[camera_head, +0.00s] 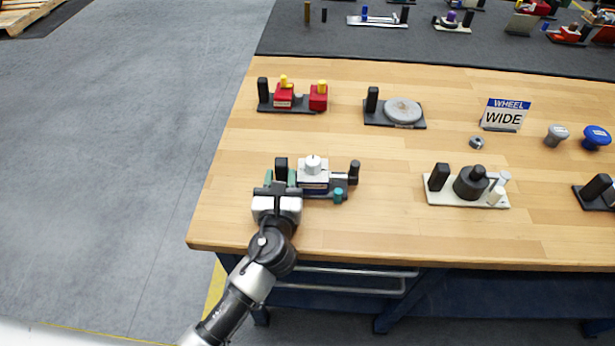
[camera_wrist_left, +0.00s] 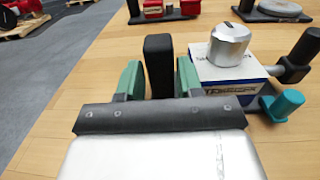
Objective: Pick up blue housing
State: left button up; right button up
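A box-shaped housing with a white top and a blue lower band (camera_head: 314,187) sits on a dark grey fixture plate near the table's front left. It also shows in the left wrist view (camera_wrist_left: 228,75), right of my fingers. A silver-white knob (camera_head: 313,163) stands on it. My left gripper (camera_head: 281,178) is left of the housing; its green fingers stand on both sides of a black upright post (camera_wrist_left: 158,62) of the same fixture. I cannot tell whether they press on the post. My right gripper is not in view.
A teal knob (camera_head: 338,196) and a second black post (camera_head: 354,172) stand on the fixture's right side. Behind are a fixture with red blocks (camera_head: 284,96) and one with a grey disc (camera_head: 403,110). The wooden table (camera_head: 380,235) is clear in front.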

pick_arm(q)
jog(key=shift+w, duration=0.9)
jog(key=shift+s, duration=0.1)
grip_shut()
notch_tip(320, 180, up, 9)
jog(key=shift+f, duration=4.1)
